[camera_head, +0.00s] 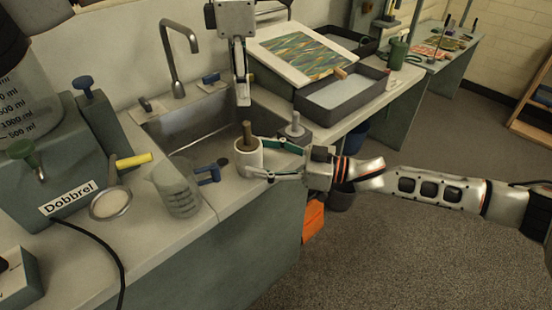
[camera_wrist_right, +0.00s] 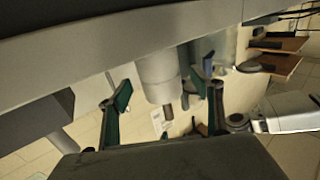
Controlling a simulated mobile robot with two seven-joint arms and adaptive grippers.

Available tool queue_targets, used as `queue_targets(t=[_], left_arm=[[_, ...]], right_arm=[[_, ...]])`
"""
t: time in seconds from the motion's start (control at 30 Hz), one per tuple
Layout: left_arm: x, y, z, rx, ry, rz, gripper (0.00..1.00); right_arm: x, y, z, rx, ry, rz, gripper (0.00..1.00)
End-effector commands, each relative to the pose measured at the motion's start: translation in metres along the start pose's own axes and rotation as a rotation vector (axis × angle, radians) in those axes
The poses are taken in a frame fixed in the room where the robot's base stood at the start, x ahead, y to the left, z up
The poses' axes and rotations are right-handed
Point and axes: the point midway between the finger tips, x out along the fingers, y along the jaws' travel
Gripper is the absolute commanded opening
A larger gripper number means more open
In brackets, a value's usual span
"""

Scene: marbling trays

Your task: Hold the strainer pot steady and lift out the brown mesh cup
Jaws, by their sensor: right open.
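The white strainer pot (camera_head: 248,158) stands upright on the counter by the sink's front right corner. In the right wrist view the pot (camera_wrist_right: 158,72) lies beyond and between the green-padded fingers (camera_wrist_right: 160,90). My left gripper (camera_head: 241,94) points down above the pot, apart from it; its finger opening is unclear.
A grey block with a knob (camera_head: 295,130) stands just behind my right gripper. A clear beaker (camera_head: 178,188) and blue clamp (camera_head: 208,175) are left of the pot. The sink (camera_head: 185,128) lies behind, a dark tray (camera_head: 340,98) farther right. The counter edge is close in front.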

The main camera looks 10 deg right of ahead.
Motion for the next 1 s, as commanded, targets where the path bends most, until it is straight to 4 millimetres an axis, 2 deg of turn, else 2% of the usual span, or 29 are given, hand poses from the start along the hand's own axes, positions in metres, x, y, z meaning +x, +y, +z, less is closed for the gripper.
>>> queue_targets(t=[0.1, 0.23, 0.6, 0.63, 0.8, 0.87, 0.9, 0.97, 1.0], left_arm=[[0.000, 0.000, 0.000, 0.000, 0.000, 0.000, 0.28], [0.000, 0.000, 0.000, 0.000, 0.000, 0.000, 0.28], [0.000, 0.000, 0.000, 0.000, 0.000, 0.000, 0.28], [0.000, 0.000, 0.000, 0.000, 0.000, 0.000, 0.28], [0.000, 0.000, 0.000, 0.000, 0.000, 0.000, 0.28], [0.000, 0.000, 0.000, 0.000, 0.000, 0.000, 0.28], [0.000, 0.000, 0.000, 0.000, 0.000, 0.000, 0.28], [0.000, 0.000, 0.000, 0.000, 0.000, 0.000, 0.28], [0.000, 0.000, 0.000, 0.000, 0.000, 0.000, 0.28]], right_arm=[[0.017, -0.001, 0.000, 0.000, 0.001, -0.001, 0.65], [0.029, -0.001, 0.000, 0.000, 0.000, 0.000, 0.65], [0.034, 0.000, 0.000, 0.000, -0.001, 0.001, 0.65], [0.034, 0.000, 0.000, 0.000, -0.001, 0.001, 0.63], [0.034, 0.000, 0.000, 0.000, -0.001, 0.001, 0.22], [0.034, 0.000, 0.000, 0.000, -0.001, 0.001, 0.22], [0.034, 0.000, 0.000, 0.000, -0.001, 0.001, 0.36], [0.034, 0.000, 0.000, 0.000, -0.001, 0.001, 0.21], [0.034, 0.000, 0.000, 0.000, -0.001, 0.001, 0.19]])
